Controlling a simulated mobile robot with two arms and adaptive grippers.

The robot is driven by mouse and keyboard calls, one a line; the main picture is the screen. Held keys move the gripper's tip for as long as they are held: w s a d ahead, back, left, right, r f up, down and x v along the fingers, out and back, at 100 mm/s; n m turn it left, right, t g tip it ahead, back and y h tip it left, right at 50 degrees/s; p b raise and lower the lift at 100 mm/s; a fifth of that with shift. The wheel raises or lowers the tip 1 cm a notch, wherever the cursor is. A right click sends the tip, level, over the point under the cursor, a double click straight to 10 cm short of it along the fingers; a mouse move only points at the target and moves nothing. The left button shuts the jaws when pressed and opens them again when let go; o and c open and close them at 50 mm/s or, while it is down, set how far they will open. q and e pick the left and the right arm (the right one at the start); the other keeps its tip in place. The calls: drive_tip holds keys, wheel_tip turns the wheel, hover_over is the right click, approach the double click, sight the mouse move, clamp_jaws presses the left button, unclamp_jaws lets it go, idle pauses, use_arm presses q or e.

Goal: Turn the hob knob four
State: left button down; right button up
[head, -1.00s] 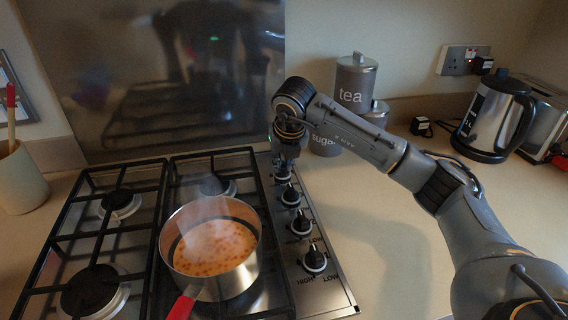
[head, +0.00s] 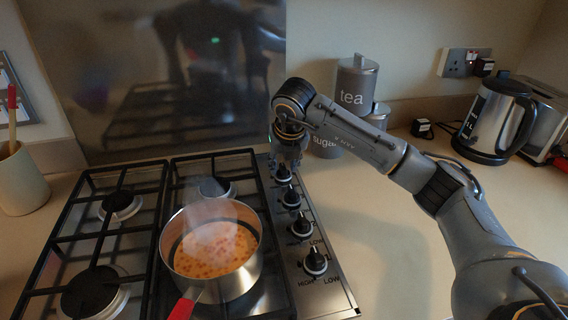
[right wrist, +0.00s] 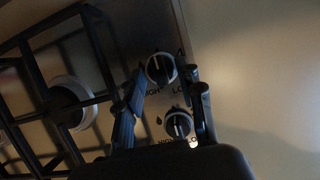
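The hob's control panel carries a row of black knobs. The rearmost knob in sight (head: 283,173) is just below my right gripper (head: 287,155), and the others (head: 291,197), (head: 301,228), (head: 315,262) run toward the front. No numbers show on them. In the right wrist view my right gripper (right wrist: 165,75) has its two fingers apart, with a knob (right wrist: 160,68) between the tips and a second knob (right wrist: 178,124) lower in the gap. Whether the fingers touch the knob cannot be told. My left gripper is out of view.
A steaming steel pan (head: 212,250) of orange food stands on the hob, its red handle (head: 181,308) toward the front. Grey tea and sugar canisters (head: 355,80) stand behind my right arm. A kettle (head: 494,120) is at right. The worktop right of the panel is clear.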

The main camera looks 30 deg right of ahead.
drive_tip(key=v, duration=1.2)
drive_tip(key=shift+f, duration=0.1)
